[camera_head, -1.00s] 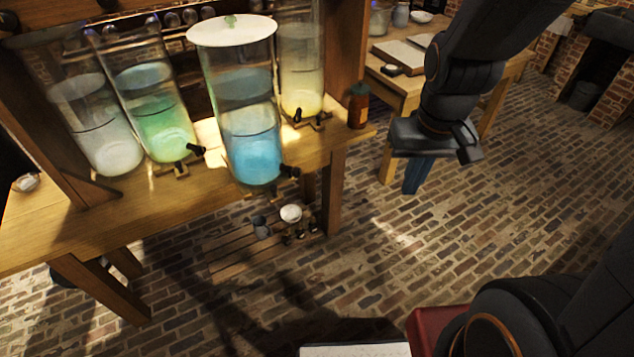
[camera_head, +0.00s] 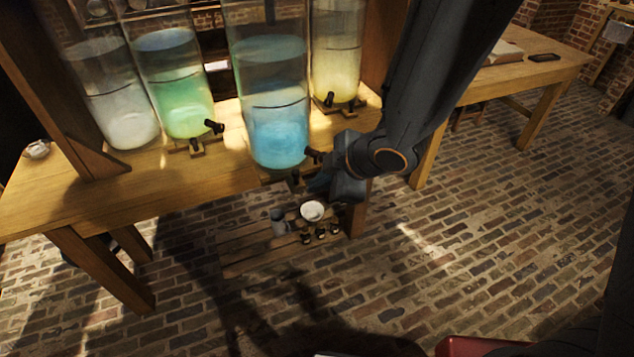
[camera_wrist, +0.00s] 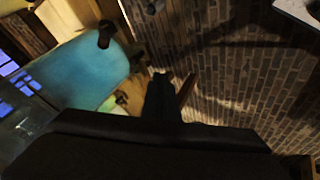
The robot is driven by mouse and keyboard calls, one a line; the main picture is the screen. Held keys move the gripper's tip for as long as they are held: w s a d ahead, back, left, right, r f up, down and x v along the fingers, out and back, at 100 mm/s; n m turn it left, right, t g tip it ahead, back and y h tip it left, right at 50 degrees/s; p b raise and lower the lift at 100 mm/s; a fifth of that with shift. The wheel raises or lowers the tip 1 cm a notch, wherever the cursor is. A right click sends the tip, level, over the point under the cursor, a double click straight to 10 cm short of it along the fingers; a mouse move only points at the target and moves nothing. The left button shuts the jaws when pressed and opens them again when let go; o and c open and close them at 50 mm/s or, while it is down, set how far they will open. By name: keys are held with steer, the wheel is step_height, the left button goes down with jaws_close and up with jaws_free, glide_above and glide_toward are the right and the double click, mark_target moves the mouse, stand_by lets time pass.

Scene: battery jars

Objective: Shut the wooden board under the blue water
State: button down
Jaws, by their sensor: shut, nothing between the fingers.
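The jar of blue water (camera_head: 278,142) stands at the front edge of the wooden bench, with a dark tap on its lower right side. The small wooden board (camera_head: 282,178) shows just under this jar, with a dark knob; my arm and gripper partly cover its right side. My gripper (camera_head: 322,184) is shut and empty, close to the right of the board, below the tap. I cannot tell whether it touches the board. In the wrist view, the fingers (camera_wrist: 162,94) point toward the brick floor, and the blue jar (camera_wrist: 85,70) is at their left.
Jars of white (camera_head: 122,120), green (camera_head: 182,110) and yellow liquid (camera_head: 338,75) stand on the bench (camera_head: 60,195). A low slatted rack (camera_head: 245,258) below holds a white bowl (camera_head: 312,210) and a grey mug (camera_head: 279,222). Another table (camera_head: 520,72) stands at the right. Brick floor is open in front.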

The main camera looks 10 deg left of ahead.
steer(key=shift+w+a+f, duration=0.85)
steer(key=shift+w+f, duration=0.2)
steer(key=shift+w, duration=0.1)
steer(key=shift+w+a+f, duration=0.9)
steer(key=shift+w+f, duration=0.15)
steer(key=shift+w, duration=0.05)
steer(key=shift+w+a+f, duration=0.85)
steer(key=shift+w+f, duration=0.2)
steer(key=shift+w, duration=0.1)
steer(key=shift+w+p, duration=0.15)
steer(key=shift+p, duration=0.15)
